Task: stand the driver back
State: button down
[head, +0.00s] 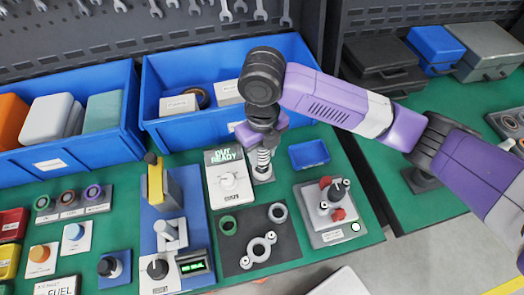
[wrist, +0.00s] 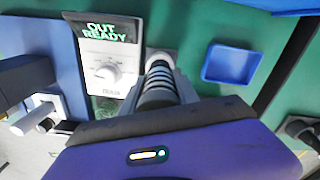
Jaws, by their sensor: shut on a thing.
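The driver (head: 263,160) is a dark, upright post with pale rings, below my gripper (head: 263,138). My gripper is shut on its upper part.
Blue bins (head: 170,118) stand behind. At the left is a blue press fixture (head: 165,230) with a yellow part. In front lies a dark mat (head: 285,255) with several rings. A grey box with knobs (head: 330,214) stands at the right. The green bench edge runs close by.

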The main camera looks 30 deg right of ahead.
dwell(0.4)
jog(key=c, duration=0.8)
grip_release()
jog(key=shift+c, duration=0.2)
notch_tip(320, 180, up, 9)
jog(key=p, duration=0.5)
jog(key=shift+p, duration=0.4)
